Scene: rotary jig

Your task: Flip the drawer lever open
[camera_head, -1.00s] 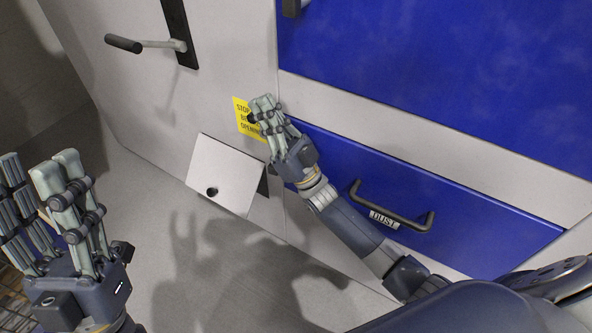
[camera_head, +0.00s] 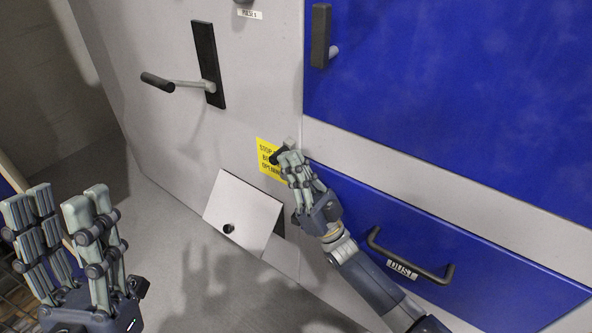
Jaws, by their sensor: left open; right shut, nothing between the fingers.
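The blue drawer (camera_head: 480,246) has a black handle (camera_head: 412,262) and a label reading DUST. A small dark lever (camera_head: 279,154) shows at the drawer's upper left corner, beside a yellow warning sign (camera_head: 265,157). My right gripper (camera_head: 288,160) is shut and empty, with its fingertips at the lever; I cannot tell whether they touch it. The fingers partly hide the lever and the sign. My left gripper (camera_head: 58,205) is open and empty at the lower left, away from the cabinet, fingers pointing up.
A crank lever (camera_head: 175,83) on a black plate sticks out of the grey panel at upper left. A black handle (camera_head: 321,36) sits on the blue upper door (camera_head: 460,90). A tilted white flap (camera_head: 243,212) with a dark hole stands out below the sign. The floor beneath is clear.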

